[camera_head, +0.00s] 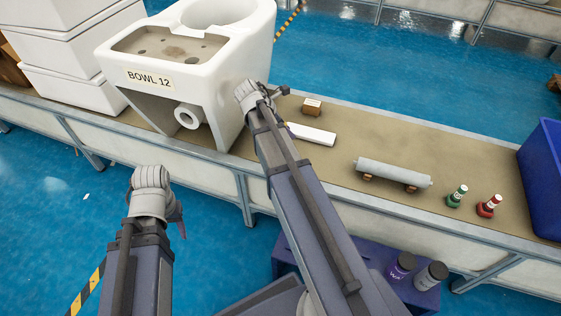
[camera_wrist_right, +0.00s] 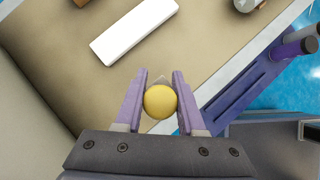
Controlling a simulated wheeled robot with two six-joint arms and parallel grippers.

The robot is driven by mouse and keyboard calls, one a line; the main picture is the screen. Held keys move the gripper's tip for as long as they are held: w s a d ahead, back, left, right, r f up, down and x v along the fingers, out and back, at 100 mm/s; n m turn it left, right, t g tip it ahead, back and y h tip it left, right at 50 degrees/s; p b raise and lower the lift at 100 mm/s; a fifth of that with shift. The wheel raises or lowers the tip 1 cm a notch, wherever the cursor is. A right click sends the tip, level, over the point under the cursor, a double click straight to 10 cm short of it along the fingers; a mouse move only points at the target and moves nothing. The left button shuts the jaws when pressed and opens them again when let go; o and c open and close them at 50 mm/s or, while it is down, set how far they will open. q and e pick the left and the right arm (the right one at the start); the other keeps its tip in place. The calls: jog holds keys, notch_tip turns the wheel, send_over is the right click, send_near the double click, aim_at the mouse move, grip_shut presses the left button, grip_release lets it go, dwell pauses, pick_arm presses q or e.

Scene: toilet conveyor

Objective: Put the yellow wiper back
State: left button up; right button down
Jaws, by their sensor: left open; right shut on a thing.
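In the right wrist view, the yellow wiper (camera_wrist_right: 160,102) shows as a round yellow end between the two fingers of my right gripper (camera_wrist_right: 157,98). The gripper is shut on it, above the tan conveyor top. In the head view, my right arm reaches over the conveyor (camera_head: 450,152) beside the toilet bowl marked BOWL 12 (camera_head: 237,75), and the wiper cannot be made out. My left gripper (camera_head: 180,222) is open and hangs in front of the conveyor, over the blue floor, apart from the bowl.
A white block (camera_head: 313,134) and a small wooden block (camera_head: 312,106) lie on the conveyor. Further right are a grey roller (camera_head: 393,172), a green bottle (camera_head: 457,196), a red bottle (camera_head: 489,206) and a blue bin (camera_head: 543,180).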

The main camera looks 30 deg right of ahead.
jog(key=shift+f+b, duration=3.1)
jog(key=shift+f, duration=0.1)
notch_tip(320, 180, down, 4)
jog(key=b, duration=0.3)
jog(key=shift+r+b, duration=0.25)
jog(key=shift+b, duration=0.1)
jog(key=shift+f, duration=0.2)
jog(key=c, duration=0.5)
grip_release()
jog(key=shift+r, duration=0.1)
